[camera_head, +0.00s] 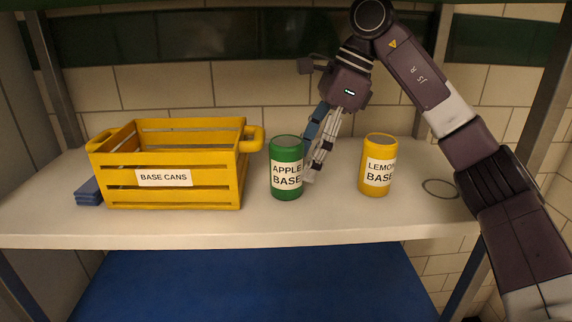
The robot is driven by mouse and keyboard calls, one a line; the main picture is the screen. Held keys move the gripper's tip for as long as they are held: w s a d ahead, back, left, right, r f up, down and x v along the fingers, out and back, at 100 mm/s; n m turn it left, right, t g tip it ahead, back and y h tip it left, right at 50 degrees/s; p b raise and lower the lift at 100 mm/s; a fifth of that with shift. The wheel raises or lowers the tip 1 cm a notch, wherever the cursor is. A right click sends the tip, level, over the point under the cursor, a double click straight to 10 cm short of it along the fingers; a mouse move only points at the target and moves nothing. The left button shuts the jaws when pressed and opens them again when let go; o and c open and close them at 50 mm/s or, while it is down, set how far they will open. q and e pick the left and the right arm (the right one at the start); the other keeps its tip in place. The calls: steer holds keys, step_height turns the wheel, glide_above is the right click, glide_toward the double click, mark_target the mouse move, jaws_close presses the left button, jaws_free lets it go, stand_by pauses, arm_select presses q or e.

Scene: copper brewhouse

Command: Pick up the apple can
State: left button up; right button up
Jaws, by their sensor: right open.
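The apple can (286,168) is green with a white "APPLE BASE" label. It stands upright on the white shelf, between the yellow crate and the yellow lemon can. My right gripper (309,160) points down close to the right side of the apple can. It is open, and part of it is hidden behind the can. I cannot tell whether a finger touches the can. My left gripper is not in view.
A yellow slatted crate (222,195) labelled "BASE CANS" stands left of the apple can. A yellow "LEMON BASE" can (377,164) stands to the right. A dark ring (440,188) lies farther right, and blue folded items (88,192) lie left. The shelf's front strip (300,222) is clear.

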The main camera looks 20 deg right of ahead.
mark_target(277, 174)
steer(key=shift+w+a, duration=0.2)
steer(key=shift+a, duration=0.4)
steer(key=shift+w+a, duration=0.2)
steer(key=shift+a, duration=0.35)
steer(key=shift+w+a+p, duration=0.1)
steer(key=shift+a+p, duration=0.25)
steer(key=shift+a, duration=0.05)
steer(key=x, duration=0.2)
steer(key=a+p+x, duration=0.1)
steer(key=x, duration=0.1)
steer(key=shift+w, duration=0.15)
steer(key=shift+w+a+f, duration=0.1)
steer(key=shift+a+f, duration=0.05)
steer(key=shift+f, duration=0.3)
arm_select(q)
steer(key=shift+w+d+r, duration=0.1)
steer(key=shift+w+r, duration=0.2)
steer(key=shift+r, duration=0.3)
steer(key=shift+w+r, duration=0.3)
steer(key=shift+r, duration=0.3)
arm_select(e)
steer(key=shift+c, duration=1.1)
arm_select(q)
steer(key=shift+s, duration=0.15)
arm_select(e)
steer(key=c, duration=1.3)
steer(key=shift+r, duration=0.1)
steer(key=shift+c, duration=0.2)
